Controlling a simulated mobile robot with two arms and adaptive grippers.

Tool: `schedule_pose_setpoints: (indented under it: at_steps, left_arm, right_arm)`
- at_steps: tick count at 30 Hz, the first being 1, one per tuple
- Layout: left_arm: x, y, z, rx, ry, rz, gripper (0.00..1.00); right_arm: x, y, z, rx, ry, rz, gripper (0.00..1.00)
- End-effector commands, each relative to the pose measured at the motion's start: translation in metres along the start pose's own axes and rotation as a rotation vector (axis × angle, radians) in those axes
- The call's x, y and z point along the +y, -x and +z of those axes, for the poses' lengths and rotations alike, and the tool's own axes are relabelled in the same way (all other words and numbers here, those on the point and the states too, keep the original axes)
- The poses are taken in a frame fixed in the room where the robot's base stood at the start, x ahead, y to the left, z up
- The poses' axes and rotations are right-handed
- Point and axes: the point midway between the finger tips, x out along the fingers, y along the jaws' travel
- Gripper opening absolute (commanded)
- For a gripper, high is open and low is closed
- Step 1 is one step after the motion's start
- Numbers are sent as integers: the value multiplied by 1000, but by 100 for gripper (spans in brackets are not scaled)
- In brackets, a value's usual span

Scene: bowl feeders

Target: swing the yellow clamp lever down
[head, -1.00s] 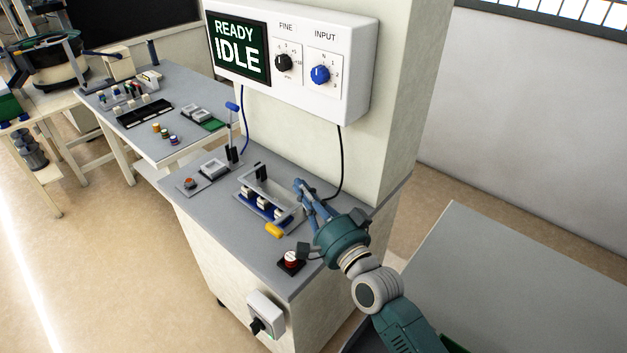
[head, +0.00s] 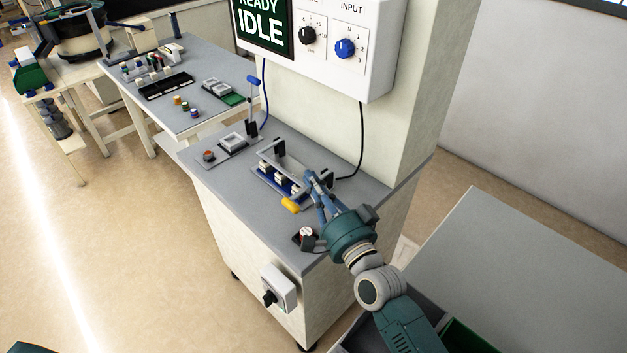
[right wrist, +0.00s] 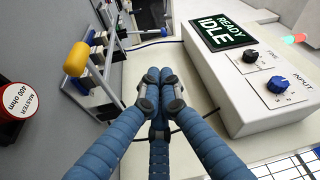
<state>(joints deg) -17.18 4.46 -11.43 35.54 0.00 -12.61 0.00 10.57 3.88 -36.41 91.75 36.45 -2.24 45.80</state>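The yellow clamp lever (head: 291,205) is at the front of the clamp fixture (head: 262,183) on the grey bench top. In the right wrist view its yellow grip (right wrist: 76,58) sits at the end of a grey bar, left of my fingers. My right gripper (head: 311,176) is just behind and to the right of the lever, by the fixture's right end. In the wrist view its blue fingers (right wrist: 158,84) are drawn together with nothing between them. I see a gap between them and the yellow grip there. My left gripper is out of view.
The control box (head: 330,45) reading READY IDLE hangs above. A black cable (head: 361,140) drops behind my gripper. A lever with blue knob (head: 253,80) stands behind left.

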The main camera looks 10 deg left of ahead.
Motion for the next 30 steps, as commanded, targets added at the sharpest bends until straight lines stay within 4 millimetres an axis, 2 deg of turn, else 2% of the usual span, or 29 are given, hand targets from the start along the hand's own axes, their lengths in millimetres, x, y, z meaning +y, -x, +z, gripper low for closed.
schedule_pose_setpoints:
  at_steps: [7, 14, 16, 24, 30]
  left_arm:
    - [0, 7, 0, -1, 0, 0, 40]
    - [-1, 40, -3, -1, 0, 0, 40]
    - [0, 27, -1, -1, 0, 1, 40]
    - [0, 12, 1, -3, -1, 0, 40]
    - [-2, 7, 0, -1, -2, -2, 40]
  right_arm:
    - [-8, -2, -3, 1, 0, -1, 0]
    - [-43, -14, -19, 4, -1, -1, 0]
    - [-25, 2, -18, 2, 1, 7, 0]
    - [-10, 55, -27, 3, 2, 4, 0]
    - [-6, 77, -31, 3, 0, 3, 0]
